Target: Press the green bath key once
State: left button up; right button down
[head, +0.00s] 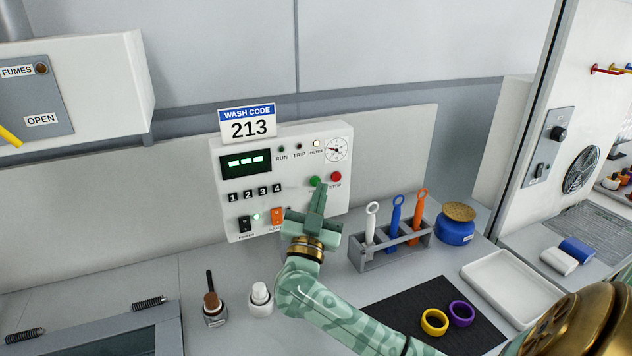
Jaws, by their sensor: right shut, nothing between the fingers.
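The green key (314,181) is a small round button on the front of the white control box (232,176), left of the red STOP button (336,176). My right gripper (321,187) is shut and empty. Its fingertips point up at the panel, just below and right of the green key. The key is partly hidden by the fingers, and I cannot tell whether they touch it. My left gripper is not in view.
The box has a lit display (246,162), black number keys (254,193) and an orange switch (277,216). A grey rack (372,263) with white, blue and orange ringed tools stands right of my gripper. Two bottles (261,297) stand left of my arm.

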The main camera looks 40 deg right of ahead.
jog(key=shift+w+d, duration=0.1)
jog(key=shift+w, duration=0.2)
jog(key=shift+w+d+p, duration=0.1)
jog(key=shift+w+p, duration=0.2)
jog(key=shift+w, duration=0.05)
dwell(0.6)
jog(key=shift+s+a+p, duration=0.25)
jog(key=shift+s+p, duration=0.5)
jog(key=shift+p, duration=0.1)
